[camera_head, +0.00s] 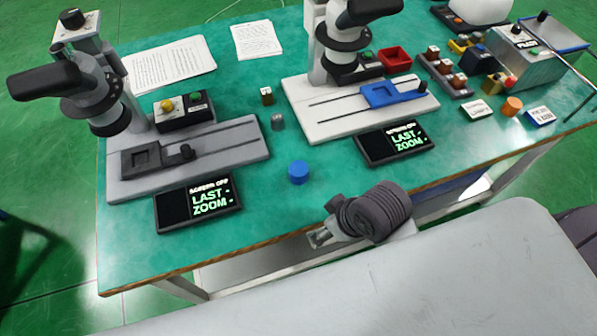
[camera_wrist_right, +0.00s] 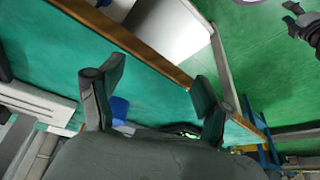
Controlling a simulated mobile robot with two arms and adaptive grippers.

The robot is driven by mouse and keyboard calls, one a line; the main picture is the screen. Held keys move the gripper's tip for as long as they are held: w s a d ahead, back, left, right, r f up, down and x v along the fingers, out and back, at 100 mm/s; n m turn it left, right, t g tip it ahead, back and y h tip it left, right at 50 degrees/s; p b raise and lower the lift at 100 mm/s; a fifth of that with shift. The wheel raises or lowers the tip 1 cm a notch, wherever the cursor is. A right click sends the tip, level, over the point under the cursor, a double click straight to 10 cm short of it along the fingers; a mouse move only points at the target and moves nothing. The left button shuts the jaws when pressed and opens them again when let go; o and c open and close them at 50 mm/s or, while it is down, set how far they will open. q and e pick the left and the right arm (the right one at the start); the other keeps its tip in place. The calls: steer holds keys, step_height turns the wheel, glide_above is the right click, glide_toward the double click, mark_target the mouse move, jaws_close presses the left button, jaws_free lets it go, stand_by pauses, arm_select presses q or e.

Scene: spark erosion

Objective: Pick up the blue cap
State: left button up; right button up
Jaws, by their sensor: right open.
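The blue cap (camera_head: 298,172) is a short round piece standing on the green table top, near the front edge, between two dark screens. My right gripper (camera_head: 320,238) is at the table's front edge, below and slightly right of the cap, apart from it. In the right wrist view my right gripper (camera_wrist_right: 158,88) has its two fingers wide apart with nothing held. A blue piece (camera_wrist_right: 120,108), seemingly the cap, shows beside the left finger, partly hidden. A small dark gripper, apparently my left one (camera_wrist_right: 292,16), shows at the top right corner; its opening is unclear.
Two microscope stands with grey (camera_head: 235,143) and white (camera_head: 300,90) bases stand behind the cap. Screens (camera_head: 200,203) (camera_head: 394,142) flank it. A small grey piece (camera_head: 277,122) lies behind it. A red tray (camera_head: 396,60) and an orange cylinder (camera_head: 512,106) are farther right. The table around the cap is clear.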

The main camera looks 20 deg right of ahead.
steer(key=w+a+r+n, duration=0.1)
steer(key=w+a+n, duration=0.1)
steer(key=w+a+r+n+y, duration=0.1)
steer(key=w+a+n, duration=0.1)
steer(key=w+a+r+n, duration=0.1)
steer(key=w+a+n, duration=0.1)
steer(key=a, duration=0.1)
steer(key=shift+w+r+n+g+y, duration=0.1)
steer(key=shift+r+n+g+y, duration=0.1)
steer(key=shift+n+g+y, duration=0.15)
steer(key=w+n, duration=0.1)
steer(key=a+r+n, duration=0.1)
steer(key=n, duration=0.1)
steer(key=w+a+r+n+g, duration=0.1)
steer(key=n, duration=0.1)
steer(key=shift+w+r, duration=0.1)
steer(key=shift+w, duration=0.2)
steer(key=w+d+r+n+g+h, duration=0.1)
steer(key=w+d+r+n+h, duration=0.15)
steer(key=w+r+n, duration=0.2)
step_height(320, 180, up, 3)
steer(key=n+g+h, duration=0.1)
steer(key=n, duration=0.3)
glide_above(298, 169)
step_height(298, 169, down, 13)
steer(key=shift+f+p, duration=0.15)
steer(key=shift+p, duration=0.2)
steer(key=c, duration=1.1)
